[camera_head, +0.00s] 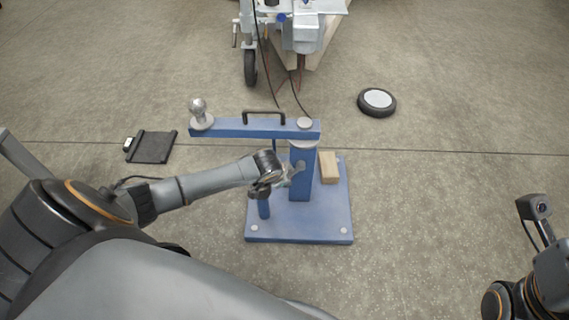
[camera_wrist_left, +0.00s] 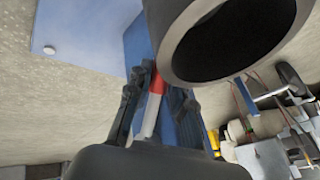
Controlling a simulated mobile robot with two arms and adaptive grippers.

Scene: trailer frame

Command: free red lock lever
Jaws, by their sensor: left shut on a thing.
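The red lock lever (camera_wrist_left: 154,92) shows in the left wrist view as a short red and white bar against a blue post. My left gripper (camera_wrist_left: 160,92) has its two dark fingers on either side of the lever and is shut on it. In the head view, my left gripper (camera_head: 287,178) reaches in from the left to the front left of the blue post (camera_head: 302,172) of the stand. The lever is hidden or too small to make out there. My right arm shows at the lower right edge, but its gripper does not show.
The post stands on a blue base plate (camera_head: 300,222). A blue swing arm (camera_head: 240,128) with a ball (camera_head: 199,107) and black handle lies across its top. A wooden block (camera_head: 328,167) sits beside the post. A trailer (camera_head: 300,30) stands behind; a black disc (camera_head: 377,101) lies right.

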